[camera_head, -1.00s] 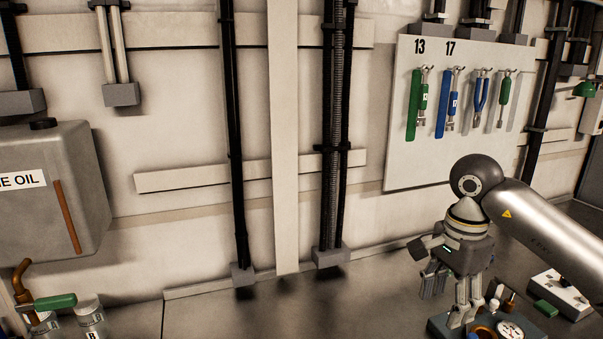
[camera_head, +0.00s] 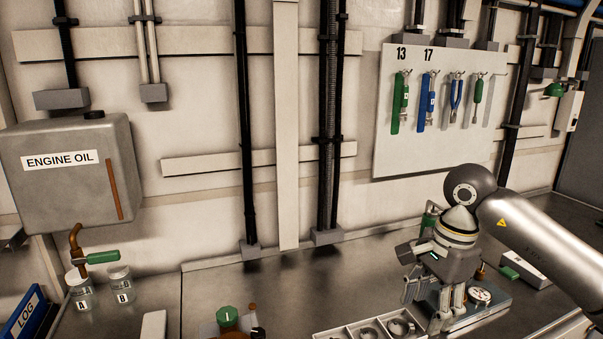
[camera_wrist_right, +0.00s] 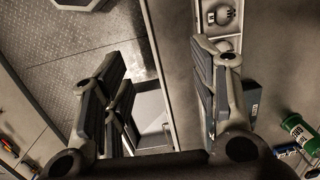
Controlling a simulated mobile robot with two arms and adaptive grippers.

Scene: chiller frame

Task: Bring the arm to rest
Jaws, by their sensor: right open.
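My right gripper (camera_head: 425,300) hangs pointing down at the right of the head view, over the workbench (camera_head: 300,285). It shows again in the right wrist view (camera_wrist_right: 163,95), where its two fingers stand wide apart with nothing held between them. In the head view it is just left of a dark block carrying a gauge (camera_head: 480,295), and behind a compartment tray (camera_head: 340,332); whether it touches either I cannot tell. My right arm (camera_head: 545,245) reaches in from the right edge. My left gripper is in neither view.
An engine oil tank (camera_head: 70,170) with a green-handled tap (camera_head: 90,258) stands left, above jars A (camera_head: 80,290) and B (camera_head: 121,284). A tool board (camera_head: 440,130) hangs behind my arm. A green-topped item (camera_head: 228,320) stands at the front. The middle bench is fairly clear.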

